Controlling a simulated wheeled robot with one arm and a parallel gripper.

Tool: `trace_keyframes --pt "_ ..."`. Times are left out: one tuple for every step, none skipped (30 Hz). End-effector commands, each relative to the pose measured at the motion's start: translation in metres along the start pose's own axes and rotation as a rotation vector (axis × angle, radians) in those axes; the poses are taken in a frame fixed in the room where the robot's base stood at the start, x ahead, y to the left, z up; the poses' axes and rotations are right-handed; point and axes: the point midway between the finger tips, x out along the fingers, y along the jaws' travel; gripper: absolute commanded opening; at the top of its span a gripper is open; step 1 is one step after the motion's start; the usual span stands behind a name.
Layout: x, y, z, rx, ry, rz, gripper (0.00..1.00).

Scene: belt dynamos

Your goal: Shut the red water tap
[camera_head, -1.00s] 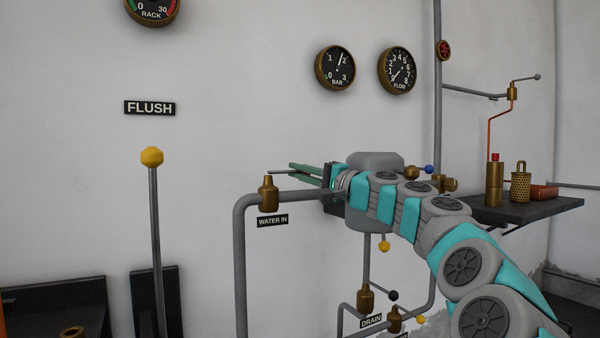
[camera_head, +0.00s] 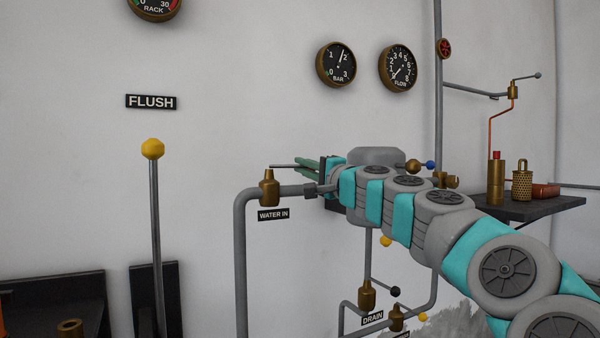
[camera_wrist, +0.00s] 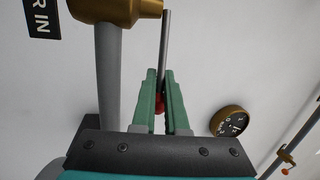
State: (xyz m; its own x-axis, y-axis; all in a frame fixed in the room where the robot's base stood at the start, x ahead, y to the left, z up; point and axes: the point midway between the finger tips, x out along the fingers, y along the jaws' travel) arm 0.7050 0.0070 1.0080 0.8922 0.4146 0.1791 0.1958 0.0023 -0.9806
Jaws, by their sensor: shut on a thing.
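The water tap is a brass valve (camera_head: 269,190) on the grey pipe, above the "WATER IN" plate (camera_head: 273,215). A thin grey lever (camera_head: 284,166) runs from the valve's top to the right, roughly along the pipe; it also shows in the wrist view (camera_wrist: 166,45). Its red knob (camera_wrist: 160,103) sits between the green fingers of my gripper (camera_wrist: 161,92). My gripper (camera_head: 306,165) is shut on this knob, right of the valve and just above the pipe. The knob is hidden in the head view. The brass valve body also shows in the wrist view (camera_wrist: 115,10).
The grey pipe (camera_wrist: 108,75) runs close beside my fingers. A grey tank (camera_head: 376,156) stands behind my arm. Drain valves (camera_head: 367,296) lie below. The yellow-topped flush lever (camera_head: 153,149) stands left. A dark shelf (camera_head: 520,208) with brass items is at right.

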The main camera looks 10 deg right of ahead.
Motion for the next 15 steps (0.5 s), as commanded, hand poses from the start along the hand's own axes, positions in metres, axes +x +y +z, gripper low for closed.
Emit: trace_keyframes --pt "-0.007 0.000 -0.006 -0.003 0.051 -0.001 0.00" --pt "-0.009 0.000 -0.004 -0.007 0.070 0.001 0.00" --pt "-0.011 -0.003 -0.004 -0.012 0.103 0.001 0.00" --pt "-0.013 -0.003 -0.003 -0.016 0.125 0.003 0.00" --pt "-0.014 -0.004 -0.003 -0.021 0.151 0.006 0.00" --pt "-0.016 -0.003 0.000 -0.027 0.179 0.011 0.00" --pt "-0.017 -0.004 0.001 -0.032 0.203 0.012 0.00" --pt "-0.019 -0.006 0.002 -0.036 0.227 0.013 0.00" --pt "-0.021 -0.008 0.003 -0.043 0.259 0.014 0.00" --pt "-0.023 -0.009 0.004 -0.048 0.283 0.017 0.00" --pt "-0.024 -0.009 0.006 -0.051 0.304 0.020 0.00" --pt "-0.026 -0.010 0.007 -0.058 0.338 0.022 0.00" --pt "-0.027 -0.011 0.009 -0.062 0.360 0.024 0.00" --pt "-0.028 -0.011 0.010 -0.068 0.385 0.026 0.00" --pt "-0.029 -0.011 0.013 -0.073 0.413 0.031 0.00"
